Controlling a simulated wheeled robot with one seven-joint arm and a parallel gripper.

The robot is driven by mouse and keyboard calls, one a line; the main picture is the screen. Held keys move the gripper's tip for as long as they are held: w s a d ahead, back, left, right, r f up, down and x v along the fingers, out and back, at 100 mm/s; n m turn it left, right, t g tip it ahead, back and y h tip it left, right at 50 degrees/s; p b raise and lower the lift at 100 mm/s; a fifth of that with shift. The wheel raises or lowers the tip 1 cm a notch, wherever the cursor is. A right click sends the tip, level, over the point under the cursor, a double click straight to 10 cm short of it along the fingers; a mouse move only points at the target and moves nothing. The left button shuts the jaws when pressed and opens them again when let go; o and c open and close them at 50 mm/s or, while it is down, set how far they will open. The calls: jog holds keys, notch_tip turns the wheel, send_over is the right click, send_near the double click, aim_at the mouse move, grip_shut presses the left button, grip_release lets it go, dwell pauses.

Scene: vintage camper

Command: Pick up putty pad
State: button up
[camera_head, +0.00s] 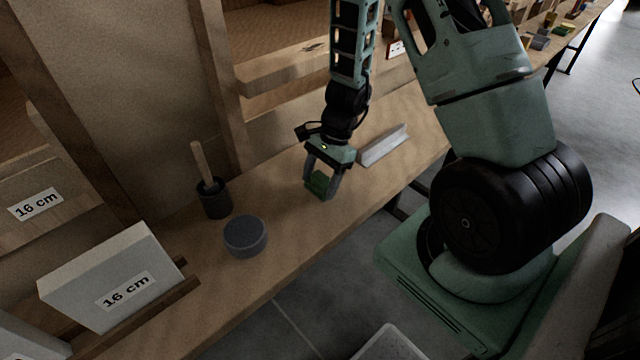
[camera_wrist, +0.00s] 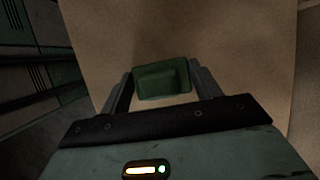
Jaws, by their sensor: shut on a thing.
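A small green block-shaped item, which I take for the putty pad (camera_head: 319,183), is between the two fingers of my gripper (camera_head: 321,188). My gripper points down over the wooden bench and is shut on the pad. In the wrist view the green pad (camera_wrist: 162,78) sits between the fingertips (camera_wrist: 160,82), with its upper face showing. I cannot tell whether the pad touches the bench top or is slightly above it.
The wooden bench (camera_head: 290,250) holds a grey round tin (camera_head: 245,236), a dark cup with a wooden-handled tool (camera_head: 214,197) and a pale angled bar (camera_head: 383,147) close behind the gripper. A white box marked 16 cm (camera_head: 115,280) stands front left. Bench front is clear.

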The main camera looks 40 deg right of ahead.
aim_at(320, 175)
notch_tip(320, 175, up, 10)
jog(key=shift+p, duration=0.85)
